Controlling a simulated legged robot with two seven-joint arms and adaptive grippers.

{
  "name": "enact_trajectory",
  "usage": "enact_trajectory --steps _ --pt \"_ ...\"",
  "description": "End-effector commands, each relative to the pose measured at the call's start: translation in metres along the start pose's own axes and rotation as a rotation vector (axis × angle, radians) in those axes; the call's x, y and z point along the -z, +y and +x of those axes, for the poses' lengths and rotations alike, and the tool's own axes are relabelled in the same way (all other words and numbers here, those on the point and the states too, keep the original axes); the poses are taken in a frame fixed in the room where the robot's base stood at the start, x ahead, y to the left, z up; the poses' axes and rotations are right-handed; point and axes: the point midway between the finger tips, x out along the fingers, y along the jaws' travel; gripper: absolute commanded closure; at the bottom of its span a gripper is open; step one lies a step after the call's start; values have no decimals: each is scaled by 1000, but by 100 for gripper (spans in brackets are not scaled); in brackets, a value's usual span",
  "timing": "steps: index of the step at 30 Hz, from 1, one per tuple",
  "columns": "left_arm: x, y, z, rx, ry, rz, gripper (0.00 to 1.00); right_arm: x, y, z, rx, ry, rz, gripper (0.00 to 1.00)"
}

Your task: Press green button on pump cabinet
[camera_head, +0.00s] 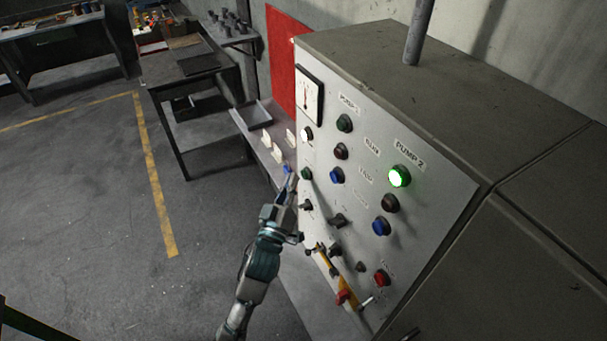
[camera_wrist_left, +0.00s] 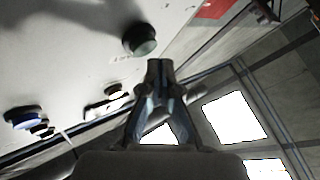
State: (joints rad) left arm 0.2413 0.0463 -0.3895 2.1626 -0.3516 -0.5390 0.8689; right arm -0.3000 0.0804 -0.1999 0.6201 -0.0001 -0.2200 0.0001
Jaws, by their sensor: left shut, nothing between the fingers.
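The grey pump cabinet (camera_head: 455,215) has a sloped panel of buttons and knobs. A dark green button (camera_head: 306,173) sits at the panel's left edge. Another dark green button (camera_head: 344,123) is below the PUMP 1 label, and a brightly lit green button (camera_head: 400,176) is below the PUMP 2 label. My left gripper (camera_head: 291,180) is shut and empty, its tips close to the left-edge green button. In the left wrist view, the shut fingertips (camera_wrist_left: 160,66) are just below a green button (camera_wrist_left: 140,40); I cannot tell whether they touch. My right gripper is not in view.
A yellow-and-red handle (camera_head: 345,285) sticks out at the panel's lower part. A grey ledge (camera_head: 255,140) with small items runs behind the gripper. A dark table (camera_head: 190,70) stands farther back. Open floor (camera_head: 90,220) lies to the left.

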Motion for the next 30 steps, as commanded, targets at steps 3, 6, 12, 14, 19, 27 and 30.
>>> enact_trajectory --steps 3,6,12,14,19,27,30 --pt "0 0 0 0 0 0 100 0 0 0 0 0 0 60" --pt "2 -3 -3 1 0 1 100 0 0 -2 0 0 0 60" --pt "13 -12 -16 0 0 1 100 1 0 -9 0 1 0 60" --pt "16 -15 -21 1 0 1 100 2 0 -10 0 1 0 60" --pt "23 -23 -31 1 0 1 100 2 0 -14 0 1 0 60" --pt "25 -26 -35 0 0 0 100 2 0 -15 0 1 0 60" --pt "25 -26 -35 0 0 0 100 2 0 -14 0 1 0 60"
